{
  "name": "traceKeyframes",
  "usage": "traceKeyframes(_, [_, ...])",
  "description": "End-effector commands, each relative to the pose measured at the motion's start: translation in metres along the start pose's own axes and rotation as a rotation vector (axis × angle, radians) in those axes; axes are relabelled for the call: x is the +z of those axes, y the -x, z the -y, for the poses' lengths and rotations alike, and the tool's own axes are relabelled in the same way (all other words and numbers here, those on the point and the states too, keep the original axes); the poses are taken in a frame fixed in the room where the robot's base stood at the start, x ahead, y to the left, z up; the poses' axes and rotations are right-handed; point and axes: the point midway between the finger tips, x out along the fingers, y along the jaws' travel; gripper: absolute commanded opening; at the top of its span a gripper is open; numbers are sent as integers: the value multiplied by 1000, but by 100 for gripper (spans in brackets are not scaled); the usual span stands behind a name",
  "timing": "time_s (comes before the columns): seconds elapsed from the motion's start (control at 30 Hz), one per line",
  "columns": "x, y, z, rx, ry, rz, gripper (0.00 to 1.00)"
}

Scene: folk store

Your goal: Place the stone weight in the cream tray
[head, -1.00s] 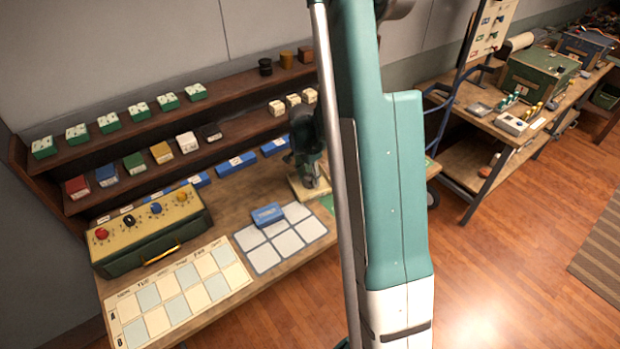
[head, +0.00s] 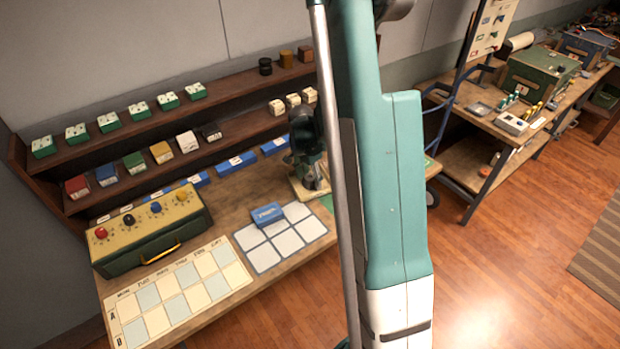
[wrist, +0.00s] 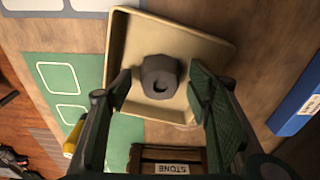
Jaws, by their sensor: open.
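The stone weight (wrist: 160,77), a dark grey faceted block with a round hollow on top, sits inside the cream tray (wrist: 218,47) in the wrist view. My gripper (wrist: 161,88) is open, with one finger on each side of the weight. A gap shows between the weight and each finger. In the head view my gripper (head: 308,170) is low over the cream tray (head: 301,193) at the right end of the workbench. My arm hides part of that area, and the weight cannot be made out there.
A dark wooden box labelled STONE (wrist: 170,160) stands beside the tray. A green mat (wrist: 65,90) lies to its left and a blue block (wrist: 297,103) to its right. In the head view, a blue box (head: 267,215) sits on a grid mat, with shelves behind.

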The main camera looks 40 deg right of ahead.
Motion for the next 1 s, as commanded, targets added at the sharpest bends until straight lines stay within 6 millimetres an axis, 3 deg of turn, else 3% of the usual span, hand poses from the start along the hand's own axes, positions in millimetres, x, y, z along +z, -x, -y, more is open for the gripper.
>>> traceKeyframes(0.37, [0,12,0,0,0,0,51])
traceKeyframes(1.0, [0,85,0,0,1,0,51])
